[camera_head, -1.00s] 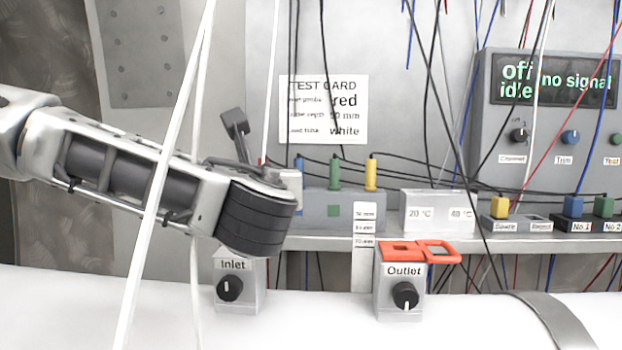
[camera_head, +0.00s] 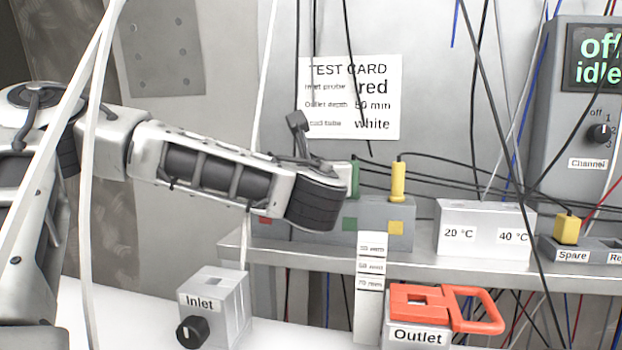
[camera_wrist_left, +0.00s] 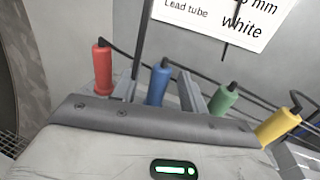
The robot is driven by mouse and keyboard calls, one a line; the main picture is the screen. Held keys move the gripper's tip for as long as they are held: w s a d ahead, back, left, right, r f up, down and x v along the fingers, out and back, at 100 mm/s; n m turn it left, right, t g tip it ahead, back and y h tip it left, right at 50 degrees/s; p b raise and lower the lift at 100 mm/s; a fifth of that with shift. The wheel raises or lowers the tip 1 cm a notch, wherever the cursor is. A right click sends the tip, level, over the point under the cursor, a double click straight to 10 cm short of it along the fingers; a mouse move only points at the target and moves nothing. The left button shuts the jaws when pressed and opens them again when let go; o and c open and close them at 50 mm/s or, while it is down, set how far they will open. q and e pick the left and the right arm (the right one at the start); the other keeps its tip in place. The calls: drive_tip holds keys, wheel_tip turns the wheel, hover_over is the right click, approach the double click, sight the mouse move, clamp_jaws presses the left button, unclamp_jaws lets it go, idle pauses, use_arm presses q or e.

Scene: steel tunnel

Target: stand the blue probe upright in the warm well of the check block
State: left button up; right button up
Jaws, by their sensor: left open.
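The blue probe (camera_wrist_left: 158,82) stands upright in the wrist view, between the two open fingers of my left gripper (camera_wrist_left: 164,85). I cannot tell whether a finger touches it. In the head view my left gripper (camera_head: 345,178) is at the probe rack (camera_head: 372,232), and its hand and wrist hide the blue probe and the red one. The check block (camera_head: 485,215) is a pale box on the shelf to the right of the rack, labelled 20 °C on its left and 40 °C on its right. Its wells are not clearly visible. My right gripper is not in view.
Beside the blue probe stand a red probe (camera_wrist_left: 102,70), a green probe (camera_wrist_left: 224,101) and a yellow probe (camera_wrist_left: 277,127). Black leads run behind the rack and block. White cables hang at left. An orange clip (camera_head: 440,308) lies on the Outlet box (camera_head: 418,337).

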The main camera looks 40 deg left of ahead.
use_arm(q)
drive_tip(key=shift+w+a, duration=0.35)
clamp_jaws()
drive_tip(key=shift+r, duration=0.15)
